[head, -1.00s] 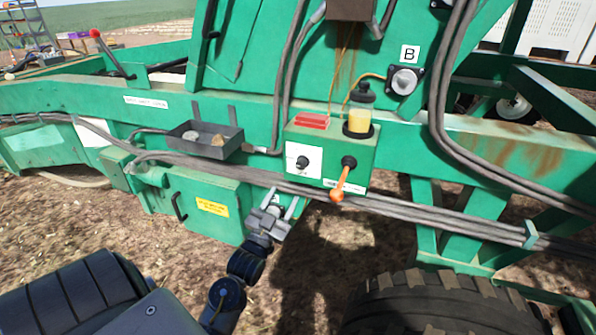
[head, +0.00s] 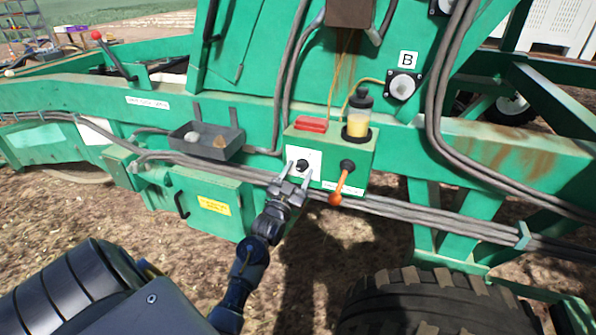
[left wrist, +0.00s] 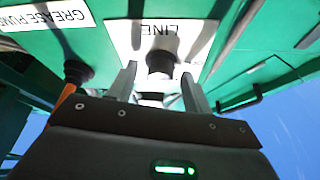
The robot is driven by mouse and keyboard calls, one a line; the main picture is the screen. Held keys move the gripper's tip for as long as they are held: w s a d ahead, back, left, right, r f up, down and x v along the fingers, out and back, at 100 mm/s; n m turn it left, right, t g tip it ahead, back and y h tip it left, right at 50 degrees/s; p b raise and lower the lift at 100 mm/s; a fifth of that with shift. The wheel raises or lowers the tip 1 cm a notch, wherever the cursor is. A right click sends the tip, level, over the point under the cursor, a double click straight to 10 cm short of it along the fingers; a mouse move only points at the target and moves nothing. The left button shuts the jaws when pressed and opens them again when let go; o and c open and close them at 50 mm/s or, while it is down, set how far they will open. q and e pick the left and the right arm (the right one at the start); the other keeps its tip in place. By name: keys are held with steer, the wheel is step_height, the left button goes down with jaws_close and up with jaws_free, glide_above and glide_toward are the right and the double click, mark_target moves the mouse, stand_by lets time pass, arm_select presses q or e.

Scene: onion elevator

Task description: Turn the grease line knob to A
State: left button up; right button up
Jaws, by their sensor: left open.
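The grease line knob (head: 302,165) is a small black knob on a white label plate on the front of the green pump box. My left gripper (head: 298,175) is open just in front of it, its fingers on either side of the knob in the head view. In the left wrist view the knob (left wrist: 161,58) lies between and beyond the two fingertips, in front of the white "LINE" plate (left wrist: 125,38). I cannot tell whether the fingers touch it. The knob's pointer direction is not readable. My right gripper is not in view.
Right of the knob an orange-handled lever (head: 340,186) hangs from the box. Grey hoses (head: 400,208) run just below. A metal tray (head: 207,145) with stones is at left.

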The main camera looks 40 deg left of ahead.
arm_select(q)
steer(key=c, duration=1)
steer(key=shift+m+h, duration=0.4)
steer(key=shift+m, duration=0.2)
steer(key=m+h, duration=0.1)
steer(key=m, duration=0.2)
steer(key=m+h, duration=0.2)
steer(key=m, duration=0.1)
steer(key=shift+a+r+m+g, duration=0.1)
steer(key=shift+a+m+g, duration=0.05)
steer(key=shift+m+g, duration=0.15)
steer(key=m, duration=0.2)
steer(key=m+g+h+p, duration=0.1)
steer(key=m, duration=0.1)
steer(key=shift+s+a+r+h, duration=0.1)
steer(key=shift+r+h, duration=0.05)
steer(key=shift+h, duration=0.15)
steer(key=shift+m+g+p, duration=0.35)
steer(key=shift+m+g, duration=0.05)
steer(key=shift+m, duration=1)
steer(key=shift+h, duration=0.3)
steer(key=shift+m, duration=0.3)
